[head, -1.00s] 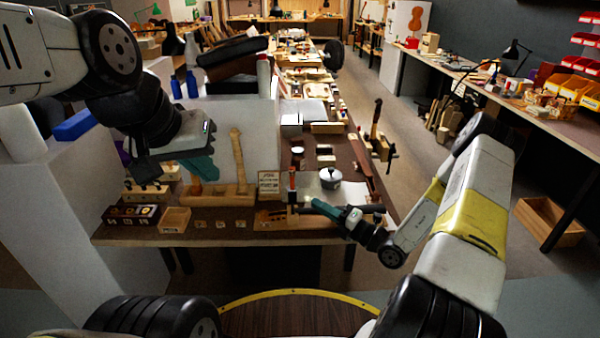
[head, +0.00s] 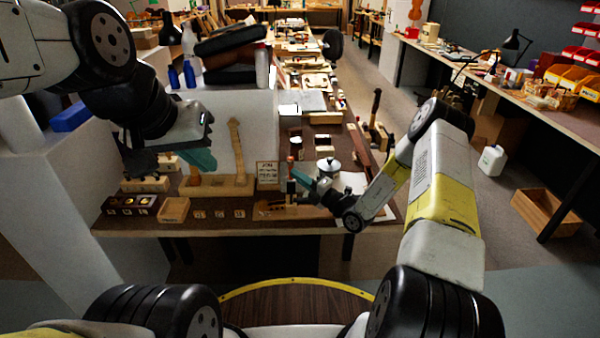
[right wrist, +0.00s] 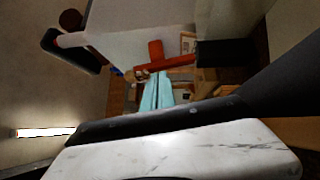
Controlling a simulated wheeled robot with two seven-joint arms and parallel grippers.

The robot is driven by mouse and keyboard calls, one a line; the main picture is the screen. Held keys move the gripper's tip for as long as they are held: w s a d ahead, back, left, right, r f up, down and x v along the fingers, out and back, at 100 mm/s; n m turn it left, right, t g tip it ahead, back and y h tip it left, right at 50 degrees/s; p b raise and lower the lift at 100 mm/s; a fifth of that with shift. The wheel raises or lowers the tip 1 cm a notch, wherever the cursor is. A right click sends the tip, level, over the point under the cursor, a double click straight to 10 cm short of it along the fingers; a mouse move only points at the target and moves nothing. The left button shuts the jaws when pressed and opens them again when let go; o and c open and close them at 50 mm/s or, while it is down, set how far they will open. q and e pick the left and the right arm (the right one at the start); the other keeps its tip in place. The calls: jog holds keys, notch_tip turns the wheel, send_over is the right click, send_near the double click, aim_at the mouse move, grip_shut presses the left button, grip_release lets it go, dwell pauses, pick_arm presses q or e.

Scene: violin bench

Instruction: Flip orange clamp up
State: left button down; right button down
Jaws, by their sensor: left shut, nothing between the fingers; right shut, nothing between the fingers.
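The orange clamp (head: 290,161) shows in the head view as a small orange upright piece near the front of the brown bench (head: 240,229). In the right wrist view, a red-orange T-shaped part (right wrist: 160,62), which looks like the clamp, lies just beyond my fingertips. My right gripper (head: 295,168) is shut and empty, its teal fingers pointing at the clamp, close to its orange top; it also shows in the right wrist view (right wrist: 157,84). I cannot tell whether they touch. My left gripper (head: 205,163) is shut and empty above the bench's left part, partly hidden by its own wrist.
A lidded metal pot (head: 328,168) stands just behind my right gripper. A wooden violin neck on a block (head: 236,150) stands left of the clamp, with a small sign (head: 267,172) between them. The floor right of the bench has free room.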

jog(key=shift+w+r, duration=0.1)
jog(key=shift+w, duration=0.25)
jog(key=shift+w+r+m, duration=0.2)
jog(key=shift+r+m, duration=0.05)
jog(key=shift+m, duration=0.05)
jog(key=shift+w+r+m+g+h, duration=0.5)
jog(key=shift+w+m+g+h, duration=0.3)
jog(key=shift+w+m, duration=0.1)
